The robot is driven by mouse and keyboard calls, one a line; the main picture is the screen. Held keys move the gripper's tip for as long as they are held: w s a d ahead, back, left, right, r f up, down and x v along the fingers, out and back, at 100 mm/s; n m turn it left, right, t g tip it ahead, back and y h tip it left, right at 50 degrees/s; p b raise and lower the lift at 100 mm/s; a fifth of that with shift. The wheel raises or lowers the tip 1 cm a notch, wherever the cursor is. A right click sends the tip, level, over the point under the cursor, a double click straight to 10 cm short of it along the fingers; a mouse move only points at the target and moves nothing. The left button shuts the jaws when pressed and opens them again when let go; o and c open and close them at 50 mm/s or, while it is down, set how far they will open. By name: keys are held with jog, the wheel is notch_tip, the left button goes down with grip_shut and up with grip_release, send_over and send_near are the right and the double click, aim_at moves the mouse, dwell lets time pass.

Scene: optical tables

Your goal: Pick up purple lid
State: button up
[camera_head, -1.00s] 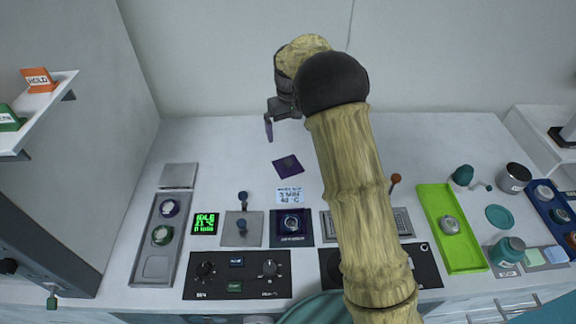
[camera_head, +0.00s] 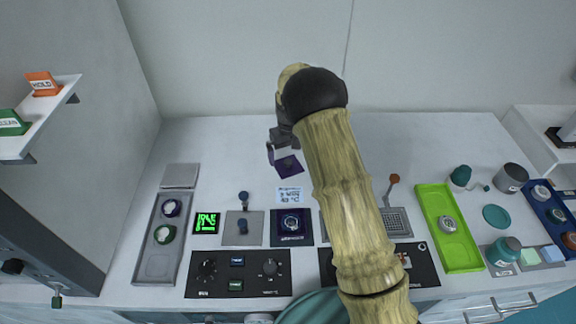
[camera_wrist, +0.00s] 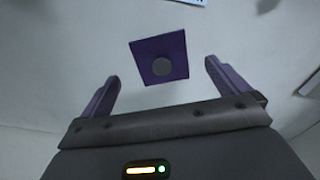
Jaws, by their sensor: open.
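The purple lid (camera_head: 286,168) is a flat purple square with a grey round piece in its middle. It lies on the white table, towards the back. In the wrist view the lid (camera_wrist: 177,48) shows ahead of and between my fingers, with bare table around it. My gripper (camera_head: 283,150) is open and empty, with its fingers pointing down above and just behind the lid. In the wrist view my gripper's purple fingers (camera_wrist: 162,72) stand wide apart and do not touch the lid. My gripper hides part of the lid's back edge in the head view.
In front of the lid lie a white label (camera_head: 288,194), a dark purple square station (camera_head: 279,238) and a plate with blue knobs (camera_head: 232,238). A grey tray (camera_head: 155,264) is at left, a green tray (camera_head: 459,262) at right. The table around the lid is clear.

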aim_at(290, 169)
jog(key=f, duration=0.2)
jog(key=f+p, duration=0.1)
jog(key=f, duration=0.1)
jog(key=shift+s+d+f, duration=0.1)
jog(key=shift+s+f, duration=0.1)
jog(key=shift+f, duration=0.2)
jog(key=c, duration=1)
